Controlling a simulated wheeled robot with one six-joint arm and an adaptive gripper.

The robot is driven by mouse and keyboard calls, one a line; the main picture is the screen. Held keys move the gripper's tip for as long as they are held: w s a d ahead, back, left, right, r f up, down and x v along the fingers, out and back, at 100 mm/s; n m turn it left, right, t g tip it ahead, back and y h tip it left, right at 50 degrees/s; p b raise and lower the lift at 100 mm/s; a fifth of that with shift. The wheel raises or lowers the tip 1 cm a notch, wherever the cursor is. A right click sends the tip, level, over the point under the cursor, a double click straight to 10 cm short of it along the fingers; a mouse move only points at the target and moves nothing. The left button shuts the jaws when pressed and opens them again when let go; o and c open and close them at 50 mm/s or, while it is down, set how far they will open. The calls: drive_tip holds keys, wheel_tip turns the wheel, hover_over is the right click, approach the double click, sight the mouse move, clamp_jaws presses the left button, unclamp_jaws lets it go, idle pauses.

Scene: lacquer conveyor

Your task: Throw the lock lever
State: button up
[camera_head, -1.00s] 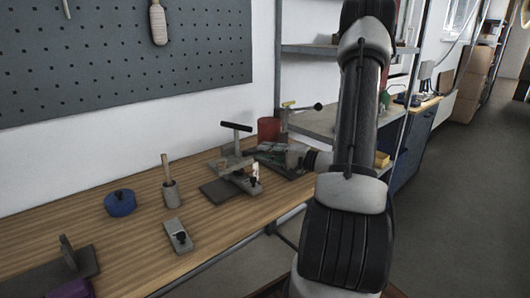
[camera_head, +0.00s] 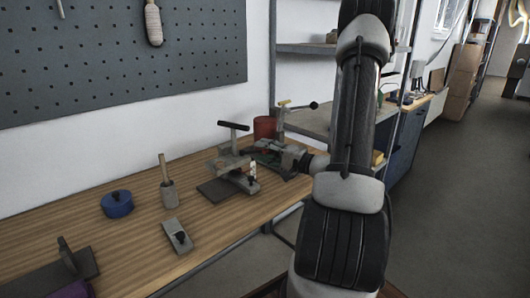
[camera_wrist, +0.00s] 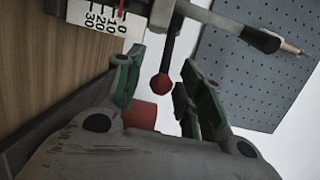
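The lock lever looks like a thin black rod ending in a red ball knob (camera_wrist: 161,85) in the wrist view. It hangs from a grey metal fixture, which stands on the bench in the head view (camera_head: 228,163). A black T-bar handle (camera_head: 234,126) tops this fixture, and it also shows in the wrist view (camera_wrist: 243,32). My gripper (camera_wrist: 163,84) is open, with its green-padded fingers on either side of the knob and gaps showing to both. In the head view my gripper (camera_head: 268,157) is at the fixture's right side; the knob cannot be made out there.
A white scale plate (camera_wrist: 98,17) with numbers sits on the fixture. A red can (camera_head: 265,128) stands behind my gripper. A blue round pot (camera_head: 117,204), a grey block with a black knob (camera_head: 177,236) and a wooden-handled tool (camera_head: 167,185) stand on the bench.

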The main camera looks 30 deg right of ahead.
drive_tip(key=v, duration=1.2)
drive_tip(key=shift+w+a, duration=0.15)
drive_tip(key=shift+a, duration=0.1)
drive_tip(key=c, duration=0.4)
drive_tip(key=w+d+n+y, duration=0.1)
drive_tip(key=w+d+f+n+g+y, duration=0.1)
drive_tip(key=w, duration=0.1)
drive_tip(key=shift+w+d+f, duration=0.2)
drive_tip(key=shift+w, duration=0.1)
clamp_jaws()
drive_tip(key=w+d+n, duration=0.1)
drive_tip(key=d, duration=0.1)
drive_tip(key=w+d+r+n+g+y, duration=0.1)
drive_tip(key=w+d, duration=0.1)
drive_tip(key=w+d+n+y, duration=0.1)
drive_tip(key=shift+w+d+r, duration=0.2)
drive_tip(key=shift+d, duration=0.2)
drive_tip(key=w+a, duration=0.4)
drive_tip(key=a, duration=0.4)
drive_tip(key=shift+r+g+y, duration=0.25)
drive_tip(key=shift+g+y, duration=0.05)
drive_tip(key=shift+y, duration=0.1)
